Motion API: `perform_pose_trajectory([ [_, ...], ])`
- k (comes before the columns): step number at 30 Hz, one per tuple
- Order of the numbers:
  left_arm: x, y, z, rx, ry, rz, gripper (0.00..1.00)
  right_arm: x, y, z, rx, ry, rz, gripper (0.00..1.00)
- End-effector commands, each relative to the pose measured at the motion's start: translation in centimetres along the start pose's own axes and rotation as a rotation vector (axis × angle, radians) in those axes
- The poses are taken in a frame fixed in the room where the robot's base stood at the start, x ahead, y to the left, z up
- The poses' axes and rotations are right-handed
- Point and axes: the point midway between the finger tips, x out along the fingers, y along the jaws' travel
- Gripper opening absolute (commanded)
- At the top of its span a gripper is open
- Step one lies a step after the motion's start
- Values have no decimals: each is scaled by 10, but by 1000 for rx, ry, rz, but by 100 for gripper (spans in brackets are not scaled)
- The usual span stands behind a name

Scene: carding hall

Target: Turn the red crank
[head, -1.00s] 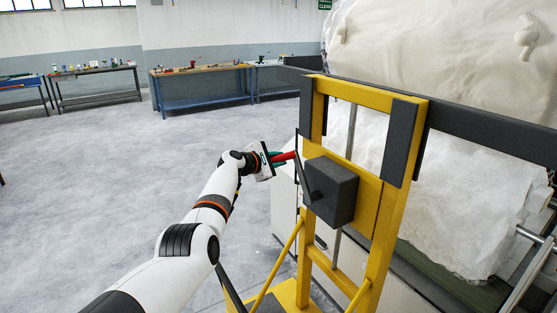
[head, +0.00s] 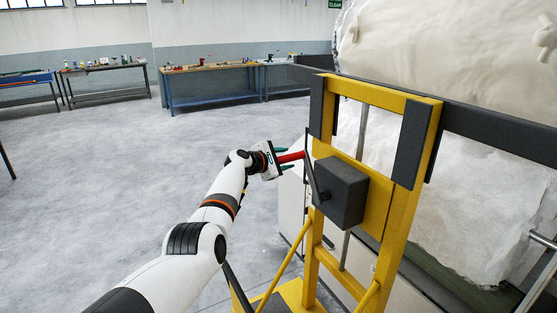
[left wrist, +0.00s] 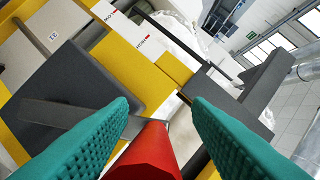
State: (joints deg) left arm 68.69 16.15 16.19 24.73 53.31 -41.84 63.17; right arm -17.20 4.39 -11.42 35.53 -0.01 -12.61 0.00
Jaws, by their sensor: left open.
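The red crank handle (head: 291,157) sticks out to the left from the top of a dark crank arm (head: 314,180). The arm joins a dark grey box (head: 341,191) on a yellow frame (head: 394,226). My left gripper (head: 283,158) is at the handle, with its green fingers open on either side of it. In the left wrist view the red handle (left wrist: 147,155) lies between the two green fingers, with a gap visible beside it; contact cannot be told. My right gripper is not in view.
A dark horizontal beam (head: 490,135) runs from the frame's top to the right, before a large white fibre mass (head: 440,75). Workbenches (head: 210,84) stand along the back wall. The floor at left is clear.

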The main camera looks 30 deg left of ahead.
Motion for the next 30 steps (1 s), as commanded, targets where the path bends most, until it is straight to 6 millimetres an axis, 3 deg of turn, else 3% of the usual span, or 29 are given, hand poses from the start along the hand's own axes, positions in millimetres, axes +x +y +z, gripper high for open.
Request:
perform_pose_trajectory([
  [11, -25, 1, 1, 3, -2, 2, 45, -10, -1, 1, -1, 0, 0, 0],
  [30, -114, -2, 8, -1, -4, -3, 45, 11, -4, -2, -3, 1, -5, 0],
])
